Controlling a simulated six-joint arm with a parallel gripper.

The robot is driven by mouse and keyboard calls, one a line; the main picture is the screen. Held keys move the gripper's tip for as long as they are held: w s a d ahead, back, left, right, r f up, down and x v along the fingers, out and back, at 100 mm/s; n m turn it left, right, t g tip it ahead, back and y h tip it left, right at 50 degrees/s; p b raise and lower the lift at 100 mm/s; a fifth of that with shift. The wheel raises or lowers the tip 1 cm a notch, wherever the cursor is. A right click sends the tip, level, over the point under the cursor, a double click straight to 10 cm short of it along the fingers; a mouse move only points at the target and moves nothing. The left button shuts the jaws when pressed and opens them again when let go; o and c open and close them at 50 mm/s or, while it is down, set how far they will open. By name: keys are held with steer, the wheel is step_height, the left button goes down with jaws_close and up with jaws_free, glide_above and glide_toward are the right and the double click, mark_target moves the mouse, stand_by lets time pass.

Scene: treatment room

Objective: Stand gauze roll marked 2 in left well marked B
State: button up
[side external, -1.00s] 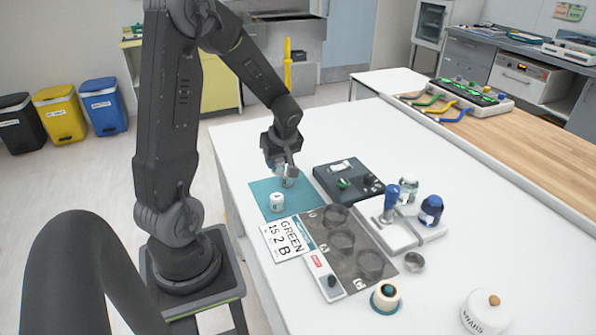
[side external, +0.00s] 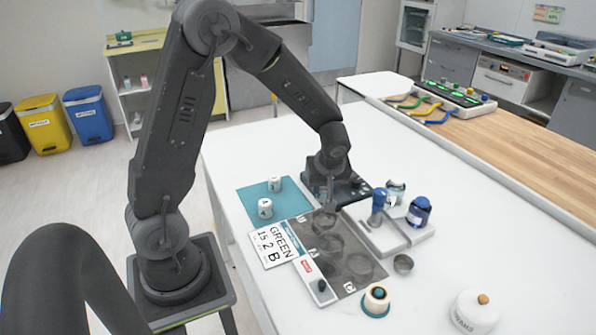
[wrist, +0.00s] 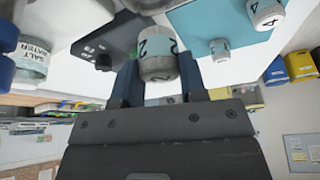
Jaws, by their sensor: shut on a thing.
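My gripper (wrist: 158,80) is shut on a pale roll marked 2 (wrist: 158,62), which sits between the two fingers in the wrist view. In the side view my gripper (side external: 328,200) hangs over the far end of the dark well tray (side external: 306,238). The held roll is hard to make out there. The tray has several round wells in a row; letters A and C are readable beside it. The far well is partly hidden by my gripper, and I cannot read a B at a well.
Two white rolls (side external: 265,208) (side external: 275,183) stand on the teal mat (side external: 250,193). A black device (side external: 352,190) lies behind my gripper. Blue-topped items (side external: 419,211) stand on a white stand (side external: 384,240) to the right.

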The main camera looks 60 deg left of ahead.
steer(key=shift+w+d+f, duration=0.2)
steer(key=shift+d+f, duration=0.15)
steer(key=shift+d, duration=0.1)
steer(key=shift+f, duration=2.6)
steer(key=shift+f, duration=0.6)
steer(key=o, duration=0.6)
steer(key=v, duration=1.1)
